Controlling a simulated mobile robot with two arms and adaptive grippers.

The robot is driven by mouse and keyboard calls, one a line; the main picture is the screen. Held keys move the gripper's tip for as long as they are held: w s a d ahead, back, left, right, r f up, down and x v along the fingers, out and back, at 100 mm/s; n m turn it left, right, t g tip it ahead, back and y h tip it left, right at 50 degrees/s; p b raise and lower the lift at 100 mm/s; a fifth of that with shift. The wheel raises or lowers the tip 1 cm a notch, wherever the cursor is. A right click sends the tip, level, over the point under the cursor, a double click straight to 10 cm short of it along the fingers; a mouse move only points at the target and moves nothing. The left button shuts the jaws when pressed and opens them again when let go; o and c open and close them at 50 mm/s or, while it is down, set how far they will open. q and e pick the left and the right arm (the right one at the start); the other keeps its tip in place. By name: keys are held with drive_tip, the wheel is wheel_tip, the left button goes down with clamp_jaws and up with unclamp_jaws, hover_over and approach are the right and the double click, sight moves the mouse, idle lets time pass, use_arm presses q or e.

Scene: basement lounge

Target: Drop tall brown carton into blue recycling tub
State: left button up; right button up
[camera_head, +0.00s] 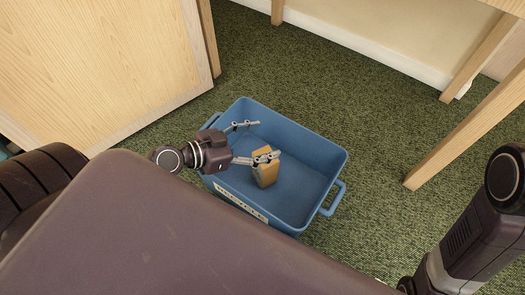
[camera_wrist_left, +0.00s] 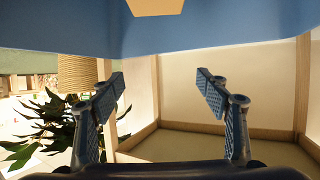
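The tall brown carton (camera_head: 265,172) is inside the blue recycling tub (camera_head: 325,157), near the tub's front side. It looks roughly upright, perhaps tilted. My left gripper (camera_head: 256,141) is over the tub with its fingers spread wide. One finger overlaps the carton's top edge in the head view; I cannot tell whether it touches. In the left wrist view nothing sits between the open fingers (camera_wrist_left: 165,95). The tub's blue wall (camera_wrist_left: 220,35) and a piece of the carton (camera_wrist_left: 155,6) show at the top there. My right gripper is out of view; only its arm shows at the right.
The tub stands on green carpet (camera_head: 390,205) and has a RECYCLE label on its front. A wooden cabinet (camera_head: 100,60) is at the left, and wooden furniture legs (camera_head: 455,140) are at the right. A plant (camera_wrist_left: 50,125) shows in the left wrist view.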

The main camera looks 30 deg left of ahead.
use_arm(q)
drive_tip(key=v, duration=1.2)
drive_tip(key=shift+w+r, duration=0.15)
idle(0.5)
